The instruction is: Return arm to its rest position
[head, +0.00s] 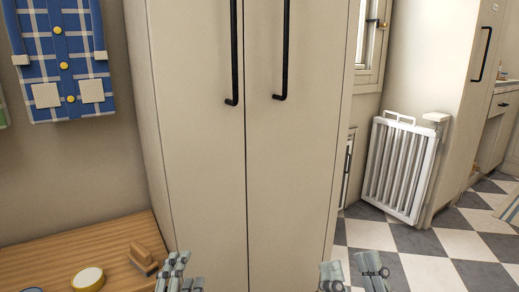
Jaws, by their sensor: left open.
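My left gripper (181,272) shows at the bottom edge, left of centre, beside the right end of the wooden top. It is open, and I see nothing between its fingers. My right gripper (352,274) shows at the bottom edge, right of centre, in front of the cabinet's right edge and the tiled floor. Its two fingers stand apart, with nothing seen between them. Both grippers are cut off by the bottom of the picture, and the arms behind them are hidden. No canister is in view.
A tall beige cabinet (200,130) with two shut doors and black handles fills the middle. A wooden top (50,265) at lower left bears a brush (143,259) and a yellow-rimmed roll (88,279). The checkered floor (450,243) is clear.

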